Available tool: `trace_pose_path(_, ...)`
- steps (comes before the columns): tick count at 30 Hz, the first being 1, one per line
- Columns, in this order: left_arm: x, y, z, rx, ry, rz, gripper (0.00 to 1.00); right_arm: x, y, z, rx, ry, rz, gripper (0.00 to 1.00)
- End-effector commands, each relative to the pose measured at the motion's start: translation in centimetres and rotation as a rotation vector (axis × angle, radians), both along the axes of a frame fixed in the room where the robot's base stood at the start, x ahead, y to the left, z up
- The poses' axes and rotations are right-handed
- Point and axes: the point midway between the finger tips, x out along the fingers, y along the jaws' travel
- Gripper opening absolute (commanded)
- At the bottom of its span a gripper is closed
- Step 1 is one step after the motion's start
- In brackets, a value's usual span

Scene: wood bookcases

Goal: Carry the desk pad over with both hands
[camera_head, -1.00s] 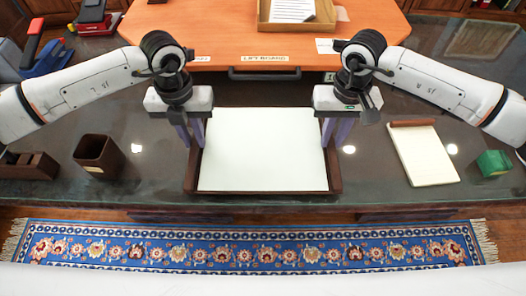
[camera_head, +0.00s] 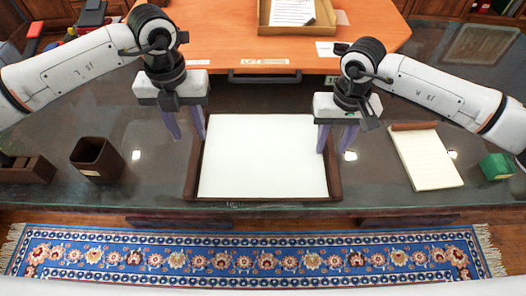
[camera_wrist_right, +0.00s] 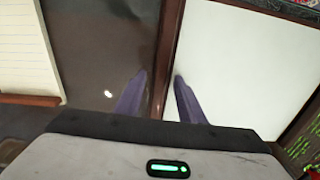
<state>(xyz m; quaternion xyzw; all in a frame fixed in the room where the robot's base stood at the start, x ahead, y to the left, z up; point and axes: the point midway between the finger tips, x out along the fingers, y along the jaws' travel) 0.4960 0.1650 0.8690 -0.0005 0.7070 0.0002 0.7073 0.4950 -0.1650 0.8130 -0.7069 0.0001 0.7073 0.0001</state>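The desk pad (camera_head: 262,160) is a white sheet with dark brown side rails, flat on the dark glossy desk near its front edge. My left gripper (camera_head: 190,138) is open and empty, above the desk by the pad's upper left corner. My right gripper (camera_head: 335,150) is open at the pad's right rail. In the right wrist view, its purple fingers (camera_wrist_right: 160,78) stand apart on either side of the dark rail (camera_wrist_right: 174,40), with the white sheet (camera_wrist_right: 235,60) to the right. I cannot tell how high they are above the rail.
A lined notepad (camera_head: 426,160) and a green box (camera_head: 496,166) lie to the right. A brown pen cup (camera_head: 97,158) and a dark wooden holder (camera_head: 27,168) stand to the left. A blue patterned rug (camera_head: 250,257) is in front.

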Motion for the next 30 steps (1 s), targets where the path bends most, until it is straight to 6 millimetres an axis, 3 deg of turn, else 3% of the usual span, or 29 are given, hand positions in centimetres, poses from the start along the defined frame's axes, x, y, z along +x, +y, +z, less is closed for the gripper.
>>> trace_pose_path(6,0.1,0.0,4.3,0.000,-0.002,-0.001,0.36,0.0,0.0,0.0,0.000,0.000,0.000,0.36)
trace_pose_path(14,0.0,0.0,6.3,0.000,0.000,-0.001,0.36,0.1,0.0,0.5,0.000,-0.002,0.000,0.36)
trace_pose_path(17,0.0,0.0,6.3,0.000,0.001,-0.001,0.36,0.1,0.0,1.7,0.001,-0.003,0.001,0.36)
trace_pose_path(30,0.0,0.0,6.2,0.001,0.001,-0.001,0.36,0.1,0.0,10.3,0.000,-0.003,0.000,0.36)
